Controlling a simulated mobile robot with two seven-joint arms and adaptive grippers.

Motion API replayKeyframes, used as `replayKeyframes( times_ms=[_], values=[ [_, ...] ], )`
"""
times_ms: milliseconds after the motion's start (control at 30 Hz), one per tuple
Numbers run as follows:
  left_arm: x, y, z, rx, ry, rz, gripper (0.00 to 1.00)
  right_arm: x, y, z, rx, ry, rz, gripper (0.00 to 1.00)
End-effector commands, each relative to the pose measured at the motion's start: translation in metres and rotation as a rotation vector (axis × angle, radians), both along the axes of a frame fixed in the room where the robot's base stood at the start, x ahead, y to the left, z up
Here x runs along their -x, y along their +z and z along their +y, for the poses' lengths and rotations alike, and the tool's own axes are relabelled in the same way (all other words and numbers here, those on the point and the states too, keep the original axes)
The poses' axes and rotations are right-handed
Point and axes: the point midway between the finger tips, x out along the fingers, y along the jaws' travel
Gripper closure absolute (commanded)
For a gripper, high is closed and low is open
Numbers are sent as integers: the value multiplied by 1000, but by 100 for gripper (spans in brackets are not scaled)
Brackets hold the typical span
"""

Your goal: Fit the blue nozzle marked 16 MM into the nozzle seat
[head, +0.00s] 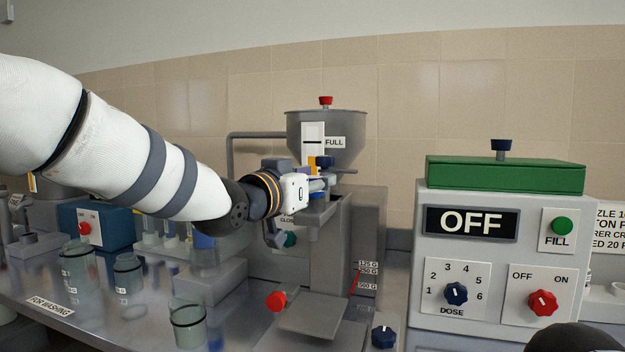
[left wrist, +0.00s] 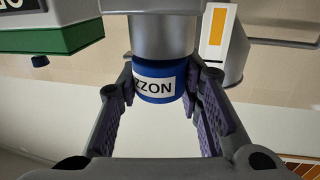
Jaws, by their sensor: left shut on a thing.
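My left gripper (head: 322,184) is in front of the steel filling machine, just below its hopper (head: 350,128). In the left wrist view, which is upside down, its fingers (left wrist: 165,80) are shut on a blue nozzle (left wrist: 160,82). A white label on the nozzle shows part of the word NOZZLE. The size mark is out of sight. A grey cylinder (left wrist: 163,35) adjoins the blue band. I cannot tell whether it is part of the nozzle or of the machine. The nozzle seat is not clearly visible; my gripper covers that area in the head view.
A grey control box (head: 470,285) reading OFF stands at right, with a green lid (head: 505,174). Clear beakers (head: 187,325) stand at left near a FOR WASHING label (head: 50,306). A steel plate (head: 310,318) lies below the machine. A partly hidden notice (head: 608,235) is at far right.

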Motion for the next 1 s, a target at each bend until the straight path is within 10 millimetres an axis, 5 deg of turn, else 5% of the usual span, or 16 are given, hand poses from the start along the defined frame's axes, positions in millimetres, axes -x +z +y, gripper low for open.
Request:
replayKeyframes(
  times_ms=[267,300,400,733,1000],
  values=[
    [2,-1,-2,1,-3,0,100,-1,0,0,0,0,-3,0],
    [2,-2,-2,1,-3,0,63,-1,0,0,0,0,-3,0],
    [2,-1,-2,0,-3,-1,47,-1,0,0,0,0,-4,0],
    [2,4,-1,1,-3,-4,47,-1,0,0,0,0,-3,0],
    [50,3,27,3,-2,-1,47,0,-1,0,0,0,1,0]
  ],
)
